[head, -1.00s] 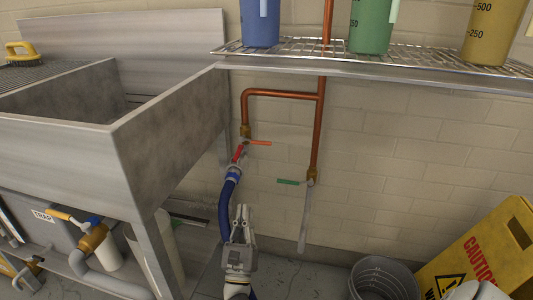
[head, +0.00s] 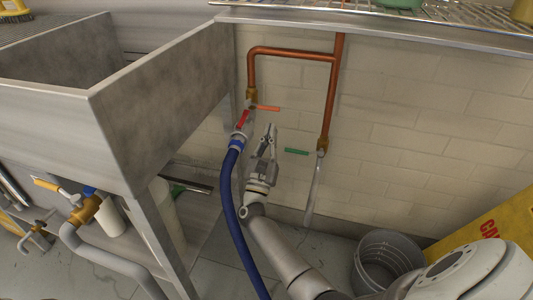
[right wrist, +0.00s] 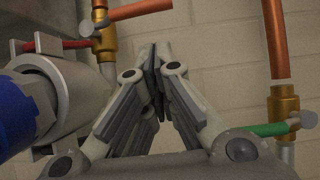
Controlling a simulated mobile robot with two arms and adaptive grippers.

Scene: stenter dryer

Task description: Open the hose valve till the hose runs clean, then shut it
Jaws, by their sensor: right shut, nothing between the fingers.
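A brass hose valve (head: 251,98) with an orange bar handle (head: 265,108) sits on the left copper drop. Just below it is a red lever (head: 242,119) at the coupling of the blue hose (head: 229,195), which hangs to the floor. A second brass valve (head: 322,145) with a green bar handle (head: 296,151) ends the right copper pipe; a pale, translucent strand hangs below it, tube or water, I cannot tell. My right gripper (head: 269,133) is shut and empty, pointing up between the two valves. In the right wrist view, the orange handle (right wrist: 140,9) is upper left of its fingertips. My left gripper is out of view.
A steel sink (head: 150,100) stands at left, with drain pipes and a yellow-handled valve (head: 48,185) below. A wire shelf (head: 400,22) spans above. A grey bucket (head: 385,262) and a yellow caution sign (head: 485,215) are at lower right.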

